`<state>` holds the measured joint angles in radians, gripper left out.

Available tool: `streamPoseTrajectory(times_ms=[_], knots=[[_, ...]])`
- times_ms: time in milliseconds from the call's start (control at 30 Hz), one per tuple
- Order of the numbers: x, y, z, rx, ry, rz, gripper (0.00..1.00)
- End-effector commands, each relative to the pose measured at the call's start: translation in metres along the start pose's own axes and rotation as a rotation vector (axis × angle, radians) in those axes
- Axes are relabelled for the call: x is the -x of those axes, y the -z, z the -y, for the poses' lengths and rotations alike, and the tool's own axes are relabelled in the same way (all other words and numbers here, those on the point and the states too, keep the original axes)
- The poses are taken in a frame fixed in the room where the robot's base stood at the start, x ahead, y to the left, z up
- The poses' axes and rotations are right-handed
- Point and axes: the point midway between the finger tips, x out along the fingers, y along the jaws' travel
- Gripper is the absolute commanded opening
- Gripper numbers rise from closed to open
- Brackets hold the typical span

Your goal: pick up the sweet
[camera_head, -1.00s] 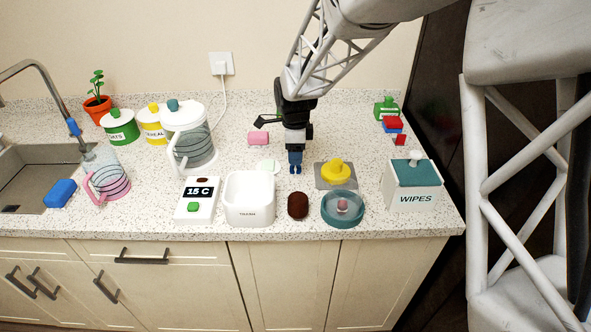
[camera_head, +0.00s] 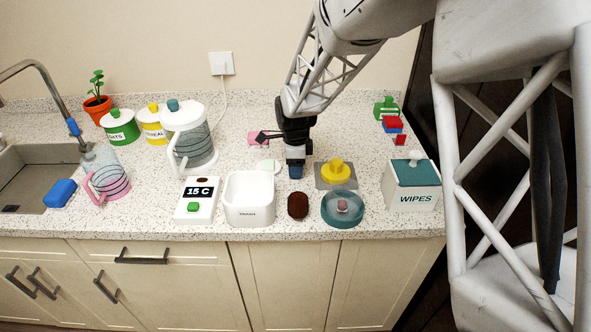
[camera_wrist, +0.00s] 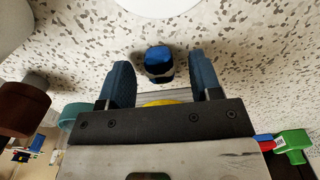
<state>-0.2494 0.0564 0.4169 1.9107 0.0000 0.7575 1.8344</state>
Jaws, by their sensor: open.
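In the wrist view a small, rounded blue thing with darker ends, which looks like the sweet (camera_wrist: 158,62), lies on the speckled counter. It shows in the gap between the two blue fingers of my gripper (camera_wrist: 160,76), with visible space on both sides. The fingers are open and hold nothing. In the head view my gripper (camera_head: 296,172) points down low over the counter, behind the brown oval thing and left of the yellow knobbed thing. The sweet cannot be made out there; my gripper seems to hide it.
A white bin (camera_head: 249,212), a brown oval thing (camera_head: 298,207) and a teal bowl (camera_head: 343,219) stand in front of my gripper. The yellow knobbed thing (camera_head: 336,171) on a grey pad is close right. A pale disc (camera_head: 268,165) lies left. The wipes box (camera_head: 414,198) stands farther right.

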Motion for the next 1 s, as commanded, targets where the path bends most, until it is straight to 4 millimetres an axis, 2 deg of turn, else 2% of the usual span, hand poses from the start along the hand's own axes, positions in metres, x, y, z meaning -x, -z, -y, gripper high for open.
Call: streamPoseTrajectory(times_ms=[100, 400, 467, 767, 1000], knots=[[0.000, 0.000, 0.000, 0.000, 0.000, 0.000, 0.58], [0.000, 0.000, 0.000, 0.000, 0.000, 0.000, 0.13], [0.000, 0.000, 0.000, 0.000, 0.000, 0.000, 0.06], [0.002, 0.000, 0.000, 0.000, 0.000, 0.000, 0.05], [0.020, 0.000, 0.000, 0.000, 0.002, 0.001, 0.05]])
